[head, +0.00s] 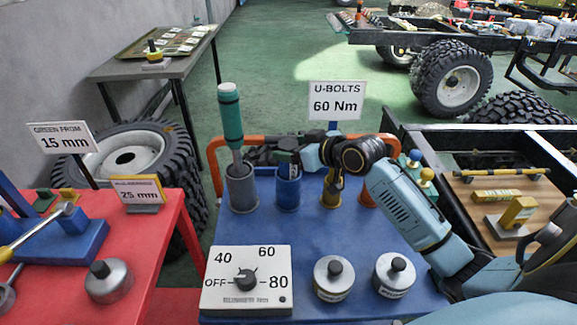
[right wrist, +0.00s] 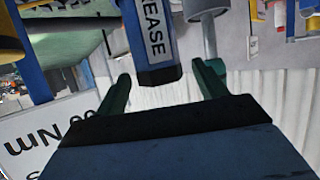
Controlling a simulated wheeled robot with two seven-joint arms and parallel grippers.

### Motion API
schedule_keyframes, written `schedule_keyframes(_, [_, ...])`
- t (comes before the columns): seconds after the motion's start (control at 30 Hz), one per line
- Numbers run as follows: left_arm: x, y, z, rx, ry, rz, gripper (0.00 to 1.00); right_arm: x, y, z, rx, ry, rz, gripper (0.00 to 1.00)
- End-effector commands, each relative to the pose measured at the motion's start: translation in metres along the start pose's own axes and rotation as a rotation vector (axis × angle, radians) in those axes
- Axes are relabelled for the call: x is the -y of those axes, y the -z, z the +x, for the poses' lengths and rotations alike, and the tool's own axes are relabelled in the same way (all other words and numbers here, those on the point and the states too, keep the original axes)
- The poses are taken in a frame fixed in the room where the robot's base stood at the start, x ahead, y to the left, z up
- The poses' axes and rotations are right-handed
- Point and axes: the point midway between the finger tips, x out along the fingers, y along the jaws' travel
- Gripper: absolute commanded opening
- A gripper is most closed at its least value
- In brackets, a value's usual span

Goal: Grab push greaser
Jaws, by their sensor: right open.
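The push greaser (right wrist: 155,45) is a blue cylinder lettered "GREASE" with a dark end. In the right wrist view, which is upside down, it stands at top centre, between the line of the two green fingers. My right gripper (right wrist: 161,74) is open and empty; I cannot tell how deep the greaser is between its tips. In the head view my right gripper (head: 292,156) is over the blue holder (head: 287,194) at the back of the blue table, and it hides most of the greaser there. My left gripper is out of view.
A teal-handled tool (head: 231,115) stands in the grey holder to the left. Yellow and orange holders are on the right. The "U-BOLTS 60 Nm" sign (head: 336,100) rises close behind my gripper. A dial box (head: 246,280) and two knobbed weights (head: 334,278) sit in front.

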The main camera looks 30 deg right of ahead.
Motion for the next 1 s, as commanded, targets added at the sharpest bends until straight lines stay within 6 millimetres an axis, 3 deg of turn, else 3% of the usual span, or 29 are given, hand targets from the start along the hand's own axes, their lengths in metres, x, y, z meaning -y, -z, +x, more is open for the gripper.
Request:
schedule_keyframes(0.23, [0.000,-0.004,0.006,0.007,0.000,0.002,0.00,0.000,-0.003,0.035,-0.001,0.000,0.002,0.71])
schedule_keyframes(0.57, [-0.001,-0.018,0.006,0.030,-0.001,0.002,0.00,0.000,-0.003,0.041,0.001,0.000,0.000,0.70])
schedule_keyframes(1.0, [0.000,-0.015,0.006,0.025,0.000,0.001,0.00,0.000,-0.003,0.041,0.001,0.000,0.000,0.12])
